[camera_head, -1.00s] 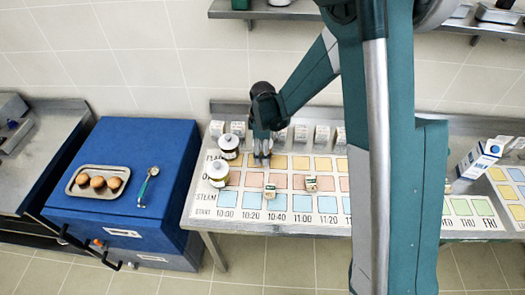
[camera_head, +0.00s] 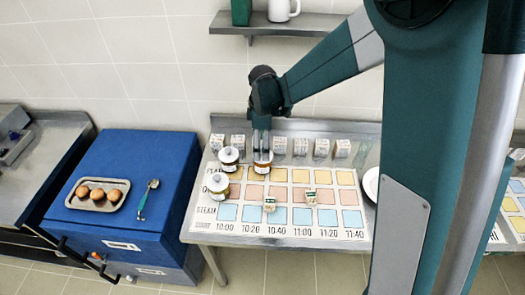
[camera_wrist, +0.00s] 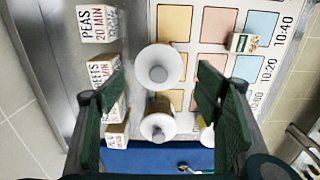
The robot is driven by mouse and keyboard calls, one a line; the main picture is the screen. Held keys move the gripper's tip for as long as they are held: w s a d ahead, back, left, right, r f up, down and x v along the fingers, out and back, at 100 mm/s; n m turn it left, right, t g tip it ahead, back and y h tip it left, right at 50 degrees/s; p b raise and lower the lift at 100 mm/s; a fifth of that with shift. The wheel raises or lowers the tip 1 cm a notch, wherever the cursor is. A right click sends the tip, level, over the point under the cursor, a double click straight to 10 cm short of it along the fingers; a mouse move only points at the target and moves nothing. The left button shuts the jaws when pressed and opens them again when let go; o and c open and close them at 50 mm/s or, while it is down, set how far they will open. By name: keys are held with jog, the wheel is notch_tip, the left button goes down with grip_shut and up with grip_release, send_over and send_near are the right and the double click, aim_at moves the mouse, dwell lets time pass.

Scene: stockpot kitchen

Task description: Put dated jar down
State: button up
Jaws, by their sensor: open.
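A small jar with a white lid and an orange-brown body (camera_head: 263,169) stands upright on the printed mat, in the top row near its left end. My gripper (camera_head: 262,151) is right above it, pointing down. In the wrist view the white lid (camera_wrist: 158,68) lies between the two spread fingers of my gripper (camera_wrist: 160,86), with a gap visible on both sides. Two similar jars, a dark one (camera_head: 229,165) and a yellowish one (camera_head: 215,192), stand just to the left. No date on the jar is readable.
The mat (camera_head: 240,232) has coloured squares and times along its front. Several white labelled blocks (camera_head: 300,147) line its back edge. Two small boxes (camera_head: 269,205) (camera_head: 310,197) lie on squares. A blue cabinet (camera_head: 165,175) with an egg tray (camera_head: 120,203) is to the left.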

jog(key=shift+r, duration=0.4)
dwell(0.4)
jog(key=shift+r, duration=0.1)
jog(key=shift+s+d+r, duration=0.1)
jog(key=shift+d+r, duration=0.05)
jog(key=s+d+r+m+t, duration=0.3)
jog(key=s+d+r+m, duration=0.6)
jog(key=d+r, duration=0.55)
jog(key=s+d+r+m+t, duration=0.2)
jog(key=s+d+m, duration=0.2)
jog(key=s, duration=0.5)
jog(key=s+d+r+m+t, duration=0.2)
jog(key=s+d+m, duration=0.3)
jog(key=s+d, duration=0.3)
jog(key=shift+s+r, duration=0.15)
jog(key=shift+s, duration=0.75)
